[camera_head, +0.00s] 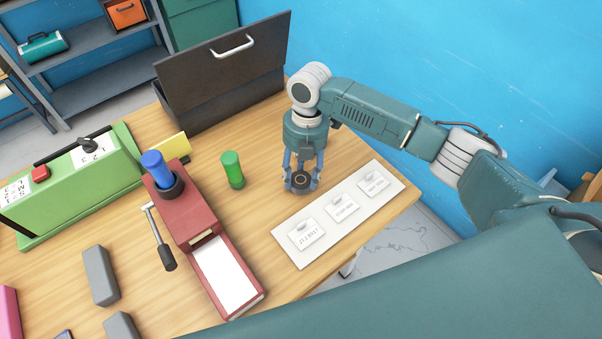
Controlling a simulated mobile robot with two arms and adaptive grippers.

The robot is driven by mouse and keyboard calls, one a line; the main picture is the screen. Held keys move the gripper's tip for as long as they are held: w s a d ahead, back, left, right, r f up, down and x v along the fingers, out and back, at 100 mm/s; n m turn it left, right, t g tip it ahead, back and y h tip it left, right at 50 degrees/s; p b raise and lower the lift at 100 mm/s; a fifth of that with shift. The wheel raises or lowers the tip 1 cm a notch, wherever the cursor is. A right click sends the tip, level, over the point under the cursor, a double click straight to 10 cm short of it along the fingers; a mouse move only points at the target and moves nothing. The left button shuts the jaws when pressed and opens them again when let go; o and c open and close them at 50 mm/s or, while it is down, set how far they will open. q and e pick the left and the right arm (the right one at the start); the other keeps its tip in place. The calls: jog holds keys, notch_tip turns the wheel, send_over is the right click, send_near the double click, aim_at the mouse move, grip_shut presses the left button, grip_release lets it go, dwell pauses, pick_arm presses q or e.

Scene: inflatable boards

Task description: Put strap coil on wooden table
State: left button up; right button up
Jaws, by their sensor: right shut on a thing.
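My right gripper (301,184) points down over the wooden table (258,222), close to its surface. It is shut on a small dark round thing with a ring-shaped top, which looks like the strap coil (300,180). The fingers stand on both sides of the coil. I cannot tell whether the coil touches the table or hangs just above it. My left gripper is not in view.
A green cylinder (232,170) and a red device with a blue knob (198,210) stand left. An open dark toolbox (222,85) is behind. Grey blocks (100,276) lie front left.

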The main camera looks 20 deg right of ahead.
aim_at(303, 173)
jog(key=o, duration=1.2)
jog(key=shift+w+d+r+b, duration=0.2)
jog(key=shift+r+b, duration=0.2)
jog(key=shift+r, duration=1.6)
jog(key=shift+w+d+r+b, duration=0.25)
jog(key=shift+r+b, duration=0.2)
jog(key=shift+r, duration=1.6)
jog(key=shift+w+d+r+b, duration=0.2)
jog(key=shift+r+b, duration=0.2)
jog(key=shift+r, duration=1.6)
